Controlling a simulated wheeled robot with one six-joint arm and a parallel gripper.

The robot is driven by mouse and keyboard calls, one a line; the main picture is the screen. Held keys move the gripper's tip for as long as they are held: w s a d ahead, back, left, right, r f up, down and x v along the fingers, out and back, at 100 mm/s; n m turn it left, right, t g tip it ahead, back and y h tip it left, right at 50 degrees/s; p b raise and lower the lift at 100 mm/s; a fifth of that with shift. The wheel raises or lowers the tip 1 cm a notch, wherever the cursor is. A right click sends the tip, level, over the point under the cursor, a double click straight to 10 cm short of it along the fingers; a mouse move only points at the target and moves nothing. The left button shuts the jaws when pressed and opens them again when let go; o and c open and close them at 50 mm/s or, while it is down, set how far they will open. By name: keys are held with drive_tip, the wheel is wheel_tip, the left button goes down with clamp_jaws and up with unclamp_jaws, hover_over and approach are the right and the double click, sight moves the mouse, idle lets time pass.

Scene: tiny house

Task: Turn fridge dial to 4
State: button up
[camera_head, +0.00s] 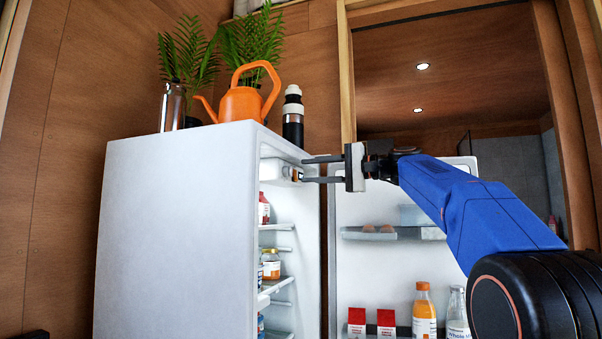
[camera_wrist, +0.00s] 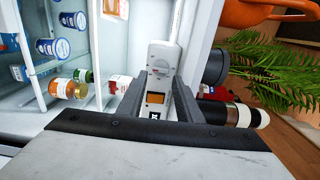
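The white fridge (camera_head: 175,220) stands with its door (camera_head: 390,270) open to the right. A white control housing (camera_head: 276,169) is mounted at the top of the fridge's inside. In the wrist view the housing (camera_wrist: 161,50) carries a round dial (camera_wrist: 158,70) and an orange patch below it. The number the dial points to is too small to read. My gripper (camera_head: 305,170) is open, its two fingers one above the other at the housing. In the wrist view the fingers (camera_wrist: 160,84) lie on either side of the housing's lower part. I cannot tell whether they touch it.
An orange watering can (camera_head: 240,104), a dark bottle (camera_head: 293,122) and a potted fern (camera_head: 188,55) stand on the fridge top. Jars (camera_head: 271,264) fill the inner shelves. Bottles (camera_head: 424,312) and red cartons (camera_head: 386,322) stand in the door.

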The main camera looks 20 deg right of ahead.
drive_tip(key=v, duration=1.2)
drive_tip(key=shift+s+d, duration=0.2)
drive_tip(key=shift+d, duration=0.05)
drive_tip(key=s+a+f+g+h, duration=0.1)
drive_tip(key=s+a+f+h, duration=0.2)
drive_tip(key=f, duration=0.6)
drive_tip(key=s+a+f+g+h, duration=0.1)
drive_tip(key=s+a+f, duration=0.3)
drive_tip(key=f, duration=0.5)
drive_tip(key=s+a+f+g+h, duration=0.1)
drive_tip(key=s+a+f+h, duration=0.25)
drive_tip(key=f, duration=0.55)
drive_tip(key=s+d+f+n+g+h, duration=0.1)
drive_tip(key=s+f+n+h, duration=0.1)
drive_tip(key=s+f, duration=0.5)
drive_tip(key=s+d+f+n+g+h, duration=0.1)
drive_tip(key=s+f, duration=0.7)
drive_tip(key=f, duration=0.9)
drive_tip(key=s+d+f+n+h, duration=0.1)
drive_tip(key=s+f+n+h, duration=0.3)
drive_tip(key=s+f, duration=0.4)
wheel_tip(320, 180, down, 4)
drive_tip(key=shift+g, duration=0.4)
drive_tip(key=shift+d, duration=0.1)
